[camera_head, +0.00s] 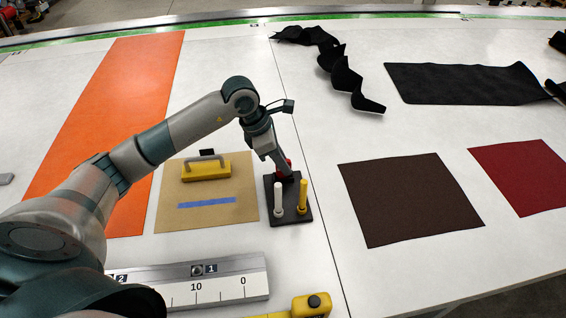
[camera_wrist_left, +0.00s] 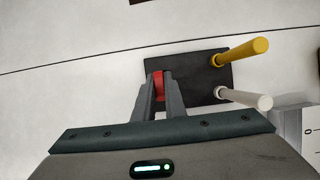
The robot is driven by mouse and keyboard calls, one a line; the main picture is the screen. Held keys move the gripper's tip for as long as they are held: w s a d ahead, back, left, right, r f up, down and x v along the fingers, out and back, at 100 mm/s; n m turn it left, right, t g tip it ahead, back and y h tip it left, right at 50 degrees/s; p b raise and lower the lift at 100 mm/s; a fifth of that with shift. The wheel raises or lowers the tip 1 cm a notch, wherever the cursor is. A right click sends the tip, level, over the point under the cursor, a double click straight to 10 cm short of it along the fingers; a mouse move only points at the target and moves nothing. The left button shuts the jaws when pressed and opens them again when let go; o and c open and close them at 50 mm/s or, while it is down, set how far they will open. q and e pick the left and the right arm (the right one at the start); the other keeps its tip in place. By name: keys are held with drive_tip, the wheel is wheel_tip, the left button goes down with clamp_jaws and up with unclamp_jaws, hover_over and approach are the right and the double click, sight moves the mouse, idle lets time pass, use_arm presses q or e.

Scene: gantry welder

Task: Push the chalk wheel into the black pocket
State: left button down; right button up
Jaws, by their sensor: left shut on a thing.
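My left gripper (camera_head: 284,170) is shut on a small red piece, which I take to be the chalk wheel (camera_wrist_left: 158,84). The gripper points down at the far part of a black stand (camera_head: 291,217), which also shows in the left wrist view (camera_wrist_left: 204,72). A white stick (camera_head: 278,198) and a yellow stick (camera_head: 303,196) stand upright in the stand, close beside the gripper. The fingers hide the lower end of the red piece and any pocket opening under it, so I cannot tell how deep it sits. My right gripper is not in view.
A tan sheet (camera_head: 180,215) with a yellow handled block (camera_head: 206,171) lies left of the stand. A ruler (camera_head: 215,283) and a yellow tool (camera_head: 311,305) are in front. Brown sheet (camera_head: 410,198) and red sheet (camera_head: 522,175) lie right. The white table between is clear.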

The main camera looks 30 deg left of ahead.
use_arm(q)
drive_tip(key=shift+f, duration=0.2)
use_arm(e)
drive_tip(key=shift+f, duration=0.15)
use_arm(q)
drive_tip(key=c, duration=1.7)
unclamp_jaws()
drive_tip(key=shift+r, duration=0.1)
drive_tip(key=shift+c, duration=0.2)
drive_tip(key=shift+r, duration=0.1)
